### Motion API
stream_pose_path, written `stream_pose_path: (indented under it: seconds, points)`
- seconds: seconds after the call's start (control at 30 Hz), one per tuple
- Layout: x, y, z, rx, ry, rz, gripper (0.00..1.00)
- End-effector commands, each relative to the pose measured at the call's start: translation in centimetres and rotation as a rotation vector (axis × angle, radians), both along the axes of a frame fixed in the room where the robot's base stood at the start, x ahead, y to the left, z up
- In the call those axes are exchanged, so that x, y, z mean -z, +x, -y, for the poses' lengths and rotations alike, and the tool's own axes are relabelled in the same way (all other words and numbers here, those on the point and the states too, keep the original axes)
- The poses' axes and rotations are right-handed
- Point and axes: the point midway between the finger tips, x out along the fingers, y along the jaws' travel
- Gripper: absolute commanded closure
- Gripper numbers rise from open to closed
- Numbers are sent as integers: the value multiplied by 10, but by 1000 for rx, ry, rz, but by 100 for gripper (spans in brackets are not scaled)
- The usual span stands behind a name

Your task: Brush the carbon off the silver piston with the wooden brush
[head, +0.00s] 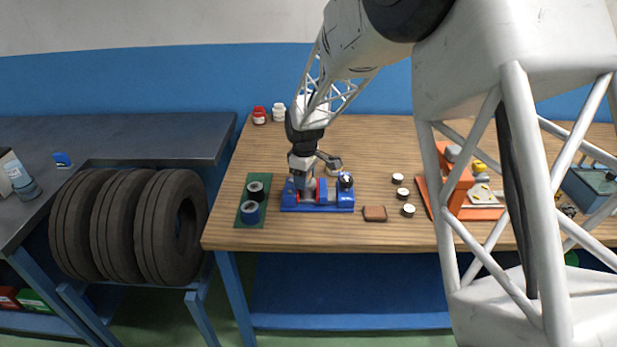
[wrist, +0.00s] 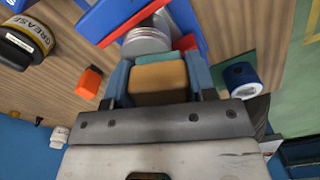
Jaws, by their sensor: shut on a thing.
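In the wrist view, my gripper (wrist: 159,74) is shut on a tan wooden block with a teal strip along its far edge, which I take to be the wooden brush (wrist: 158,84). The silver piston (wrist: 147,40) lies just beyond the brush, partly covered by red and blue parts of its holder. Whether brush and piston touch cannot be told. In the head view, my gripper (head: 304,178) points down over the blue holder (head: 345,198) with red parts on the wooden bench. The brush and most of the piston are hidden there by my gripper.
Jars (head: 259,116) stand behind. A grease can (wrist: 20,47) shows in the wrist view.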

Motion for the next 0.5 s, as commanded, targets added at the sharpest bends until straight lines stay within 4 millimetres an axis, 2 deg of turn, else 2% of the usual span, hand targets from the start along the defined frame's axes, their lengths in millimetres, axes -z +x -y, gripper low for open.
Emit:
stream_pose_path:
  seconds: [0.2,0.27,0.33,0.5]
  points:
    - [0,-3,-21,-3,1,1,71]
    - [-6,-2,-19,-1,1,1,71]
    - [-24,-2,-19,-1,1,5,71]
    - [-37,-3,-19,-1,1,1,71]
